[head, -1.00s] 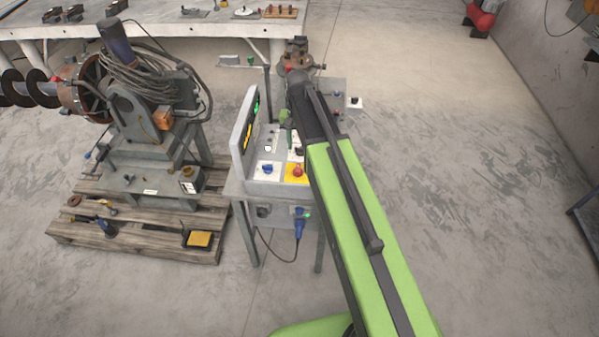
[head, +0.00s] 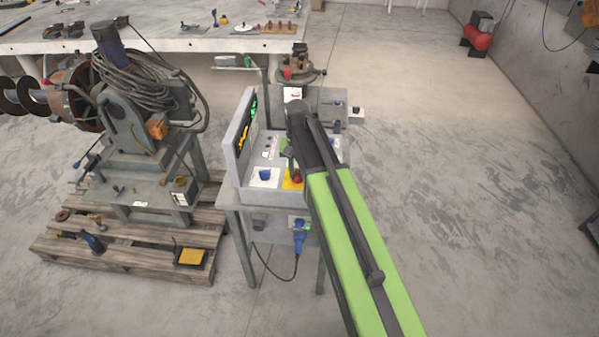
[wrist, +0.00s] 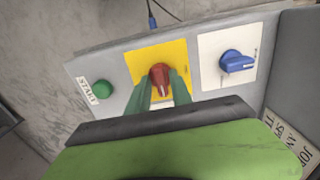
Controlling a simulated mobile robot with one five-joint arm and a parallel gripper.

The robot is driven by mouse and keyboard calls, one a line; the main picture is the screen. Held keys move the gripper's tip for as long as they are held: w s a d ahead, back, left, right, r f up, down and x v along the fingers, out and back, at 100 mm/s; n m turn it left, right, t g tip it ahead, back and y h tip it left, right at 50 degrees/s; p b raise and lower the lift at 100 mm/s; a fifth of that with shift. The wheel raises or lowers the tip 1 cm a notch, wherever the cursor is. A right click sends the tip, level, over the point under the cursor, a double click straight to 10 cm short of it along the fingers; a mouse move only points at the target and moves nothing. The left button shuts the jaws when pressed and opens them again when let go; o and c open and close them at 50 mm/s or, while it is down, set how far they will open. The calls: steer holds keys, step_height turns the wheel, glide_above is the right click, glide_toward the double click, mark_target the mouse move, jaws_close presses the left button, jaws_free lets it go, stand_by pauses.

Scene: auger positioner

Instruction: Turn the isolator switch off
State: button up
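The red rotary knob (wrist: 160,77) on a yellow plate (wrist: 132,66) looks like the isolator switch; it sits on the sloping grey control panel. It also shows in the head view (head: 297,178), partly behind my arm. My gripper (wrist: 162,83) has its two green fingers apart, one to each side of the red knob in the wrist view. I cannot tell whether either finger touches the knob. In the head view my arm hides most of the gripper.
A blue knob (wrist: 237,63) on a white plate is right of the red knob in the wrist view, and a green START button (wrist: 103,89) is left. A blue plug (head: 299,241) hangs in front.

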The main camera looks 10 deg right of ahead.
jaws_close()
steer(key=shift+d, duration=0.4)
steer(key=shift+a, duration=0.3)
steer(key=shift+n, duration=0.4)
steer(key=n, duration=0.7)
steer(key=shift+a+n, duration=0.1)
steer(key=shift+n, duration=0.2)
steer(key=n, duration=0.4)
steer(key=shift+s, duration=0.1)
steer(key=shift+a+n, duration=0.1)
steer(key=shift+n, duration=2.7)
